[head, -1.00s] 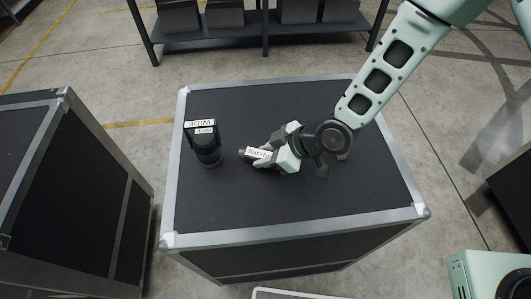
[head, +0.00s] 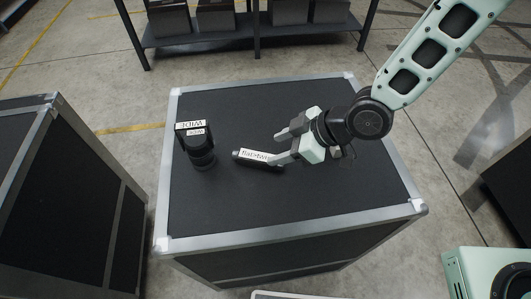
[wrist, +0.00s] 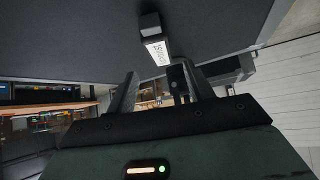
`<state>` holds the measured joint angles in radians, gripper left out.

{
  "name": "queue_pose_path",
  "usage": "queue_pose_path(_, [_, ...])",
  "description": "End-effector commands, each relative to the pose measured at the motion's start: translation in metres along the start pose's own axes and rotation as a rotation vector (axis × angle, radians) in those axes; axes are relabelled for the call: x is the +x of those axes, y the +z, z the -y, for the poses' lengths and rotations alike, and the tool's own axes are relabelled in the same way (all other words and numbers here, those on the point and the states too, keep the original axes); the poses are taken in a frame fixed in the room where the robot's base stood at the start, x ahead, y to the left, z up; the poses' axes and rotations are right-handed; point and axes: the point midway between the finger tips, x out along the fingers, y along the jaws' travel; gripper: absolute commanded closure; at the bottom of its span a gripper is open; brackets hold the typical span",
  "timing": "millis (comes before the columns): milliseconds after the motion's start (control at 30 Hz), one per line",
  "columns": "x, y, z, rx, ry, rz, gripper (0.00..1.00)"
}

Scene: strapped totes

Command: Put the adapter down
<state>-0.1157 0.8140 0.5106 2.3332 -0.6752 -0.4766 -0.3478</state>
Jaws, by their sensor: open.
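My gripper (head: 282,146) is open and empty, just to the right of the adapter in the head view. Its lower finger is close to the adapter's right end; I cannot tell whether they touch. In the wrist view both fingers of my gripper (wrist: 158,83) are spread.
A black lens-like item (head: 200,150) with a white-labelled block reading WIDE stands left of the adapter. Another black case (head: 75,190) stands at the left. A shelf with grey bins (head: 255,30) is behind. The front of the case top is clear.

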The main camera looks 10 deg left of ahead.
Motion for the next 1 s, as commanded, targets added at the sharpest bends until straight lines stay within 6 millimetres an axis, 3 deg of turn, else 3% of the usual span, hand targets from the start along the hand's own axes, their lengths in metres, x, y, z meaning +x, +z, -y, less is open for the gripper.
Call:
queue_pose_path(100, [-0.024, 0.001, -0.001, 0.001, 0.005, 0.001, 0.48])
queue_pose_path(233, [-0.038, 0.0, -0.001, 0.0, 0.002, 0.0, 0.48])
queue_pose_path(667, [-0.053, 0.002, 0.0, 0.011, 0.019, 0.06, 0.48])
queue_pose_path(767, [-0.069, 0.008, 0.0, 0.052, 0.063, 0.178, 0.48])
queue_pose_path(867, [-0.097, 0.013, 0.004, 0.131, 0.132, 0.329, 0.48])
queue_pose_path(1000, [-0.143, 0.015, 0.025, 0.296, 0.225, 0.505, 0.48])
